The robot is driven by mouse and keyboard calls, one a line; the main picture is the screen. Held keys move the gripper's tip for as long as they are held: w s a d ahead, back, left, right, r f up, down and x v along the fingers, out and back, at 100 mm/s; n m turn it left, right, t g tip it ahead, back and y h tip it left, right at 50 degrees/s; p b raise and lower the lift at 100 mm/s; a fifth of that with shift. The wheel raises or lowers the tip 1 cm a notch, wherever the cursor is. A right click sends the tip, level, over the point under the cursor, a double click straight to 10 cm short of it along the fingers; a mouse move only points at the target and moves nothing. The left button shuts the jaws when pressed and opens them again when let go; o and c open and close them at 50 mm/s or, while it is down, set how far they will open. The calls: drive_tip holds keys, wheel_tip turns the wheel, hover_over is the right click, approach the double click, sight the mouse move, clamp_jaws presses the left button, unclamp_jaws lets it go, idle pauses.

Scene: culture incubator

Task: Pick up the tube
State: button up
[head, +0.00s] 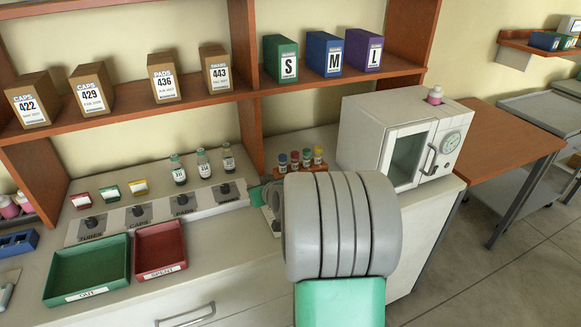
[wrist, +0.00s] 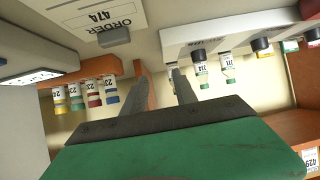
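Several small tubes (head: 300,160) with blue, red and yellow caps stand in an orange rack (head: 283,171) on the bench, just left of the incubator. In the wrist view, which appears upside down, the tubes (wrist: 92,94) hang in a row at the left, with yellow, green, red and blue caps. My gripper (wrist: 158,72) is open, its two dark fingers apart with nothing clearly held. The tubes lie to the left of the fingers in that view. My arm hides most of the gripper in the head view. Which tube is meant cannot be told.
Labelled vials (head: 203,163) stand left of the rack on a raised strip. A green tray (head: 88,272) and a red tray (head: 160,249) sit at the front left. The white incubator (head: 400,135) stands at the right. A shelf (head: 130,112) with boxes hangs above. An order card (wrist: 95,16) shows.

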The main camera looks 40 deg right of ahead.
sight(296, 164)
drive_tip(key=s+d+m+h, duration=0.1)
drive_tip(key=d, duration=0.4)
drive_tip(key=d+m+t+h, duration=0.1)
drive_tip(key=d+h, duration=0.1)
drive_tip(key=d, duration=0.2)
drive_tip(key=s+d+m+t+h, duration=0.1)
drive_tip(key=d, duration=0.4)
drive_tip(key=shift+s+d+f, duration=0.25)
drive_tip(key=shift+s+d, duration=0.05)
drive_tip(key=shift+s, duration=0.05)
drive_tip(key=shift+h, duration=0.4)
drive_tip(key=p+x, duration=0.2)
drive_tip(key=x, duration=0.5)
drive_tip(key=shift+w+a+f, duration=0.1)
drive_tip(key=shift+w+f, duration=0.1)
drive_tip(key=shift+w, duration=0.1)
clamp_jaws()
